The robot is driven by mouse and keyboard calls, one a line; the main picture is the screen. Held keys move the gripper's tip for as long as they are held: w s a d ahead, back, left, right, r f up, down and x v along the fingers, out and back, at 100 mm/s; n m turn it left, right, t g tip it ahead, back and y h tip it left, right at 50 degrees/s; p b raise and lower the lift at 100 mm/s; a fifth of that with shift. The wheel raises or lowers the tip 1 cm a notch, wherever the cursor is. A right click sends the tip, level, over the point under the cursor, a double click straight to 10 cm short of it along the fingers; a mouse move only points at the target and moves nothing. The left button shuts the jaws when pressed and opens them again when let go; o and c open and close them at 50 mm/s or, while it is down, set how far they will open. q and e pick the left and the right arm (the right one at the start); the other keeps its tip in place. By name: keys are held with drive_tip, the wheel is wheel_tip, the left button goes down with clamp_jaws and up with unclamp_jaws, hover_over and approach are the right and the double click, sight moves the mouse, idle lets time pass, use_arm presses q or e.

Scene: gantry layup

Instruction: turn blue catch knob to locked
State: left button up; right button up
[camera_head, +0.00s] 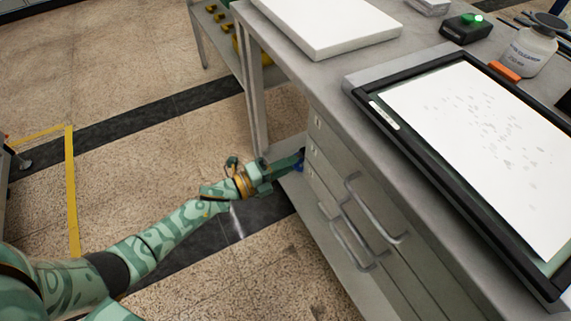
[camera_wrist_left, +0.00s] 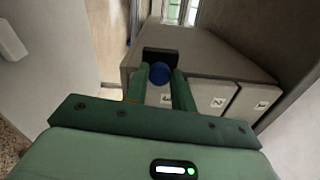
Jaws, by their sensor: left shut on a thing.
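The blue catch knob (camera_wrist_left: 159,73) sits at the front of the grey drawer unit, close to a dark recess in its end. In the head view only a small blue part of the knob (camera_head: 299,165) shows beside the gripper. My left gripper (camera_head: 296,161) reaches the drawer unit's near-left side, and in the left wrist view its two green fingers (camera_wrist_left: 159,78) stand on either side of the knob, shut on it. The knob's pointer and any lock marking cannot be made out. My right gripper is not in view.
The drawer unit (camera_head: 335,166) has several drawers with bar handles (camera_head: 372,215) sticking out. On its worktop lie a framed white panel (camera_head: 480,120), a white slab (camera_head: 325,22), a bottle (camera_head: 530,50) and a black box with a green light (camera_head: 466,27). Open floor lies left.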

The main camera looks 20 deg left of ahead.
use_arm(q)
drive_tip(key=shift+f+n, duration=0.1)
drive_tip(key=shift+n, duration=0.7)
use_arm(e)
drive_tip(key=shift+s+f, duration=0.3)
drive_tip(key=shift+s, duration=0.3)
use_arm(q)
drive_tip(key=o, duration=1)
drive_tip(key=shift+a, duration=0.1)
drive_tip(key=p+v, duration=0.3)
drive_tip(key=v, duration=1.3)
drive_tip(key=shift+s+a+p, duration=0.1)
drive_tip(key=shift+s+p, duration=0.1)
drive_tip(key=shift+p, duration=0.15)
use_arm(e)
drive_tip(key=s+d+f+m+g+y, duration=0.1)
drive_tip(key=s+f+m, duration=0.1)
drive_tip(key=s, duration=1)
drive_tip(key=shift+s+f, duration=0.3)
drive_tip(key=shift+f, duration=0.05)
